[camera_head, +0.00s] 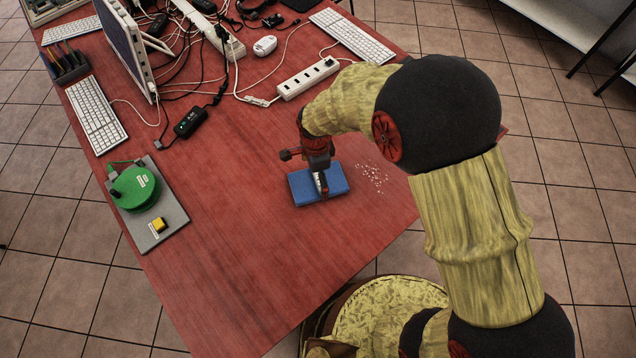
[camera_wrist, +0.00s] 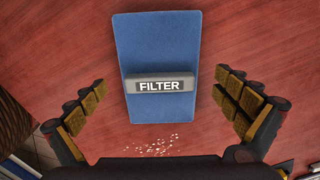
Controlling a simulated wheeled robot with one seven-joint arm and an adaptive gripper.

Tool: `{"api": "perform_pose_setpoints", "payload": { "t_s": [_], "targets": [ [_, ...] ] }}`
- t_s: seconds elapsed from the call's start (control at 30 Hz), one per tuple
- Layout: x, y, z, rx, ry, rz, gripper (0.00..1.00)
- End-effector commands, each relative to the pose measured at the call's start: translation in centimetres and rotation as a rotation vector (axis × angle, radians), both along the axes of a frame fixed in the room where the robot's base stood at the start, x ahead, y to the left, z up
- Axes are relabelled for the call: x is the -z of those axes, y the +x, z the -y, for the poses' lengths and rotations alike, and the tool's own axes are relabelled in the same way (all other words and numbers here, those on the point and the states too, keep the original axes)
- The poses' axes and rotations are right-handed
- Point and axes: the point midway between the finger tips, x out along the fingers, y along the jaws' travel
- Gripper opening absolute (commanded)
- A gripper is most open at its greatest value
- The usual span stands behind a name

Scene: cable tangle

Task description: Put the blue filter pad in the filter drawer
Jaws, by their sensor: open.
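The blue filter pad (camera_head: 303,187) lies flat on the red table under my gripper (camera_head: 320,180). In the wrist view the pad (camera_wrist: 160,45) is a blue rectangle with a raised grey grip (camera_wrist: 160,83) across it, marked FILTER. My gripper's two fingers are spread wide, one on each side of the pad, with red tabletop showing between each finger and the pad. The gripper is empty. In the head view the gripper covers part of the pad. I cannot make out a filter drawer in either view.
White crumbs (camera_head: 372,178) lie right of the pad. A green round device (camera_head: 135,187) on a grey plate (camera_head: 167,225) is at the left edge. Tangled cables, a power strip (camera_head: 308,78), keyboards and a monitor (camera_head: 124,42) crowd the back. The front tabletop is clear.

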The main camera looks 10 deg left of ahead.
Motion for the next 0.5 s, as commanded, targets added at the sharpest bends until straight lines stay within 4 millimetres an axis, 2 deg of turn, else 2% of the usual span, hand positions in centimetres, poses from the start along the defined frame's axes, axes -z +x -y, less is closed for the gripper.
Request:
{"api": "perform_pose_setpoints", "payload": {
  "t_s": [0.03, 0.13, 0.37, 0.5],
  "targets": [
    [1.1, -0.1, 0.0, 0.000, -0.001, -0.002, 1.00],
    [2.1, 0.0, 0.0, 0.000, -0.001, -0.002, 1.00],
    [2.2, 0.0, 0.0, -0.001, 0.000, 0.000, 1.00],
    [2.2, 0.0, 0.0, 0.000, 0.000, 0.000, 0.93]
  ]
}}
